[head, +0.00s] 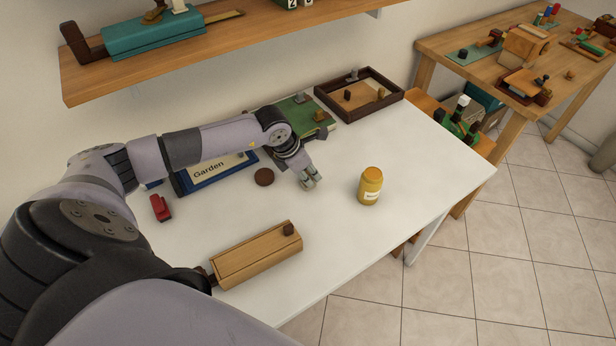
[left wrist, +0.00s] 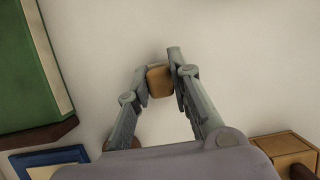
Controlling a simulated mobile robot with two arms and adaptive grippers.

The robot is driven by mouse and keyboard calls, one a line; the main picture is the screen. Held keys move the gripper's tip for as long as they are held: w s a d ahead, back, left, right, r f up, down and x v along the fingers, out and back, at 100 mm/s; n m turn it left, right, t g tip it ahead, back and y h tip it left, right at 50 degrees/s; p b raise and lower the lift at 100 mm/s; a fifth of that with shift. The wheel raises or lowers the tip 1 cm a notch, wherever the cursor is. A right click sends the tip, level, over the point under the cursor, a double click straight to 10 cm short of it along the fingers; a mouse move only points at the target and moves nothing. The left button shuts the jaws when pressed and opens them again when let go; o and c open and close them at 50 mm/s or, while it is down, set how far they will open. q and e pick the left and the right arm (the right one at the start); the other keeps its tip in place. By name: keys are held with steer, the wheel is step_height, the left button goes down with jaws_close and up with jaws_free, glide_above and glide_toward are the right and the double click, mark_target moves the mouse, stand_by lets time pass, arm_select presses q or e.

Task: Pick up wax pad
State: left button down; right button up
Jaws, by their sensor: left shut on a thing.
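My left gripper (head: 309,183) is over the middle of the white table, fingers pointing down. In the left wrist view the left gripper (left wrist: 160,75) is shut on a small tan block with rounded edges, which I take to be the wax pad (left wrist: 159,83). The pad sits between the fingertips, partly covered by them. In the head view the fingers mostly hide it. Whether it touches the tabletop I cannot tell. My right gripper is not in view.
On the white table (head: 330,230) are a yellow jar (head: 370,186), a brown disc (head: 264,177), a long wooden box (head: 256,258), a red object (head: 160,208), a blue-framed Garden sign (head: 215,171), a green book (head: 300,119) and a dark-rimmed tray (head: 385,104). The front right is clear.

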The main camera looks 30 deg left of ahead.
mark_target(308, 172)
arm_select(q)
steer(key=shift+r, duration=0.15)
steer(key=shift+r, duration=0.25)
step_height(308, 172, up, 19)
steer(key=b, duration=0.2)
steer(key=shift+r, duration=0.15)
